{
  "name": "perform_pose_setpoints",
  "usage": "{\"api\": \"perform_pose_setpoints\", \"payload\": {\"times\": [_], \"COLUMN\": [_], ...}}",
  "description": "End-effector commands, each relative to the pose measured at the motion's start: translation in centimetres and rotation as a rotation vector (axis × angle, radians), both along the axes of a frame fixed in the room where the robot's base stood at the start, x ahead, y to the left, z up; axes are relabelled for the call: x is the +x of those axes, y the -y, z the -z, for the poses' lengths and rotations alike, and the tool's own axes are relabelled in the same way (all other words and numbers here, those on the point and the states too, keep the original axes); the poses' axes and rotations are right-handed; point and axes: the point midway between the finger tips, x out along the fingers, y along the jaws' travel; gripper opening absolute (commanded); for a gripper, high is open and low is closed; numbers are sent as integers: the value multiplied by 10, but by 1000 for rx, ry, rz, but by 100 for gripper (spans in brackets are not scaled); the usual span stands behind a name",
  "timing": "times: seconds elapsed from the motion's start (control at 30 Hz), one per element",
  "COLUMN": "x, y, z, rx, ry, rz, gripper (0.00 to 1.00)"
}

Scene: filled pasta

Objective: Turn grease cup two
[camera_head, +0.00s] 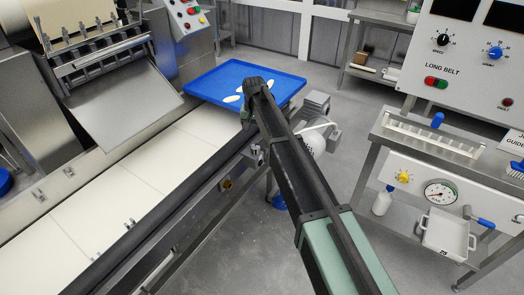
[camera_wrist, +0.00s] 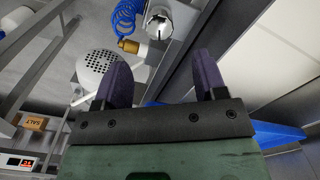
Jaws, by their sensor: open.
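My gripper (camera_wrist: 160,62) is open and empty in the wrist view, its two dark purple fingers apart. A shiny round metal fitting (camera_wrist: 160,22) shows beyond the gap between the fingers, apart from them. I cannot tell whether it is grease cup two; no number is readable. In the head view my dark and green arm reaches over the conveyor's side, and my fingers cannot be made out. A small yellowish round part (camera_head: 228,184) sits on the conveyor's side frame; I cannot tell if it is a grease cup.
A pale conveyor belt (camera_head: 120,195) runs up to a blue tray (camera_head: 205,85) with white pieces on it. A grey motor (camera_head: 317,104) stands beside the conveyor. A blue coiled hose (camera_wrist: 104,15) and perforated round cover (camera_wrist: 100,68) are near my fingers. Open floor (camera_head: 350,160) lies right.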

Motion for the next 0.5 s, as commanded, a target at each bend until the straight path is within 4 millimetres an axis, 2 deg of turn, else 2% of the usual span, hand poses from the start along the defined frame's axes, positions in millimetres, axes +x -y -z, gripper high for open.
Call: {"api": "perform_pose_setpoints", "payload": {"times": [0.03, 0.3, 0.4, 0.5], "x": [0, 0, -1, -1], "y": [0, 1, 1, 1], "z": [15, 80, 97, 103], "rx": [0, 0, 0, 0], "ry": [0, 0, 0, 0], "rz": [0, -1, -1, -1], "gripper": [65, 65, 65, 65]}}
